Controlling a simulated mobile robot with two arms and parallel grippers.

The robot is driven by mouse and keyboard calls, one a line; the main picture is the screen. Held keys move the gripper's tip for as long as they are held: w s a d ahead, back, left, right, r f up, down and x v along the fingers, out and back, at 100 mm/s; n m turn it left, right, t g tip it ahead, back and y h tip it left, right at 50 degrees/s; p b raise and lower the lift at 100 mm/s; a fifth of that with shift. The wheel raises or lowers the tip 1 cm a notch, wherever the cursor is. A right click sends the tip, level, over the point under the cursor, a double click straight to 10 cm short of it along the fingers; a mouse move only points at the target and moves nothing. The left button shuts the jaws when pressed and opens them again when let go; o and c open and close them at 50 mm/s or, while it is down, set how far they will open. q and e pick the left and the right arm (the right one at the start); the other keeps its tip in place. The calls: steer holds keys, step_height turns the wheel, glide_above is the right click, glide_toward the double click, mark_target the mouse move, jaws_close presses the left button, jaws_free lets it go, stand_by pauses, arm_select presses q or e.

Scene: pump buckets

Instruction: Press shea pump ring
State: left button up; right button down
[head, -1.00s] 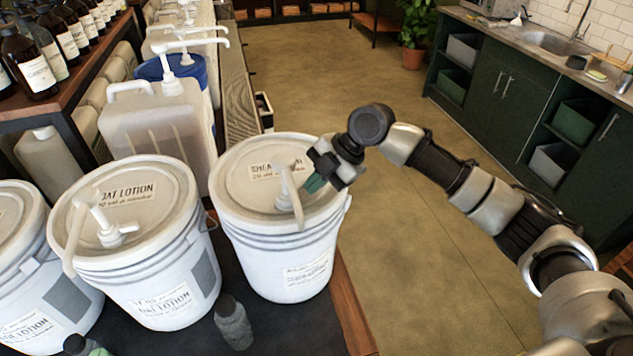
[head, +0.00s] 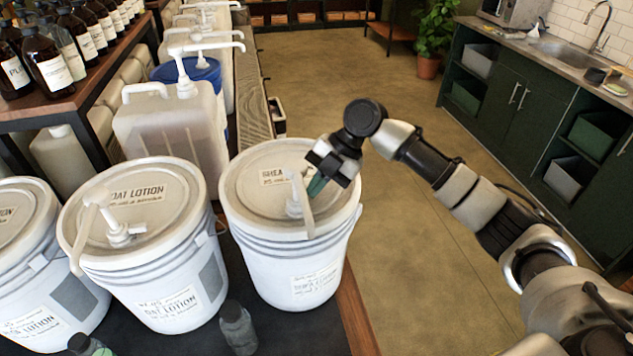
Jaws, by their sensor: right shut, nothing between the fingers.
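The shea bucket (head: 300,262) is white, with a label reading "SHEA" on its lid, and stands at the right end of the row near the table's edge. Its white pump (head: 304,206) has a ring at the base on the lid and a long spout hanging toward the front. My right gripper (head: 316,186) is shut and empty, just right of the pump and over the lid. Its fingertips are close to the pump; I cannot tell if they touch it. Part of the lid label is hidden behind the gripper. My left gripper is not in view.
The oat lotion bucket (head: 150,262) with its own pump stands left of the shea bucket, with another bucket (head: 40,290) further left. A small grey bottle (head: 238,328) stands in front. Large jugs (head: 170,135) stand behind. The floor to the right is clear.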

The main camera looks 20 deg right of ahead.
steer(key=shift+s+a, duration=0.25)
steer(key=shift+s, duration=0.05)
steer(key=shift+w+d+r, duration=0.1)
steer(key=shift+d+r, duration=0.15)
steer(key=b+v, duration=0.3)
steer(key=v, duration=0.7)
